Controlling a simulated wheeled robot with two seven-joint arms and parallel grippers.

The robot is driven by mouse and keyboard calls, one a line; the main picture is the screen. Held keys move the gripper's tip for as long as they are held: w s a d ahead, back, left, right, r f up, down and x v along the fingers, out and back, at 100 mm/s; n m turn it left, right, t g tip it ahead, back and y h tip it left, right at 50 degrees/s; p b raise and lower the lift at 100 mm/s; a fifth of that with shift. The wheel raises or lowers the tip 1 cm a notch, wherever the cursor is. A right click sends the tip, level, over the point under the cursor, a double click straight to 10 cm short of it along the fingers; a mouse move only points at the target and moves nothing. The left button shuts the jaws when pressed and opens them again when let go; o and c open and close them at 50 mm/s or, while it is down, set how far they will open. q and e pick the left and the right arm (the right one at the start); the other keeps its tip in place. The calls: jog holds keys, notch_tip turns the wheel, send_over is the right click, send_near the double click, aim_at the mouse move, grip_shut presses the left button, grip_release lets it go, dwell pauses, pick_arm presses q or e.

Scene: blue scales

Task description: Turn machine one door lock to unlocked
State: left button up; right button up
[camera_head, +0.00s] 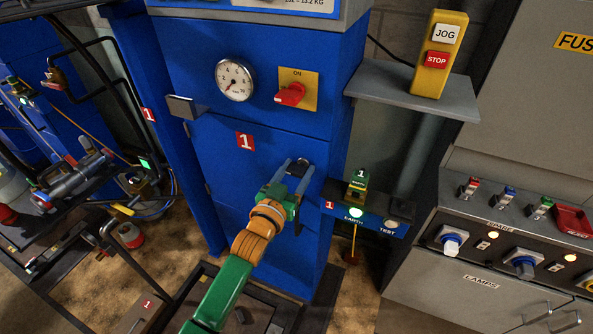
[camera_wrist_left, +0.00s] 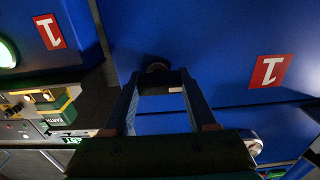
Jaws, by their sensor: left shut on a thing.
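The blue machine one (camera_head: 222,160) carries a red "1" label on its door (camera_head: 225,185). My left gripper (camera_head: 297,164) is at the right side of this door, its fingers pointing at the panel. In the left wrist view the left gripper (camera_wrist_left: 160,84) has its two fingers on either side of the small dark door lock (camera_wrist_left: 157,68), shut on it. The lock's handle is mostly hidden between the fingertips, and I cannot tell which way it is turned. No lock marking is readable. My right gripper is not in view.
Above the door are a round gauge (camera_head: 235,80) and a red ON switch (camera_head: 290,94). A blue EARTH/TEST box (camera_head: 365,220) with a lit lamp juts out right of the gripper. A grey shelf (camera_head: 415,95) holds the yellow JOG/STOP box (camera_head: 440,55). A grey control console stands at right.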

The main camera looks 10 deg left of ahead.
pick_arm(q)
jog(key=shift+m, duration=0.3)
jog(key=m+p, duration=0.1)
jog(key=m, duration=0.1)
jog(key=shift+r+m, duration=0.1)
jog(key=shift+m, duration=0.3)
jog(key=m, duration=0.4)
jog(key=shift+m+p, duration=0.3)
jog(key=m, duration=0.5)
jog(key=shift+d+m, duration=0.15)
jog(key=shift+m, duration=2.25)
jog(key=o, duration=1.4)
jog(key=shift+c, duration=0.2)
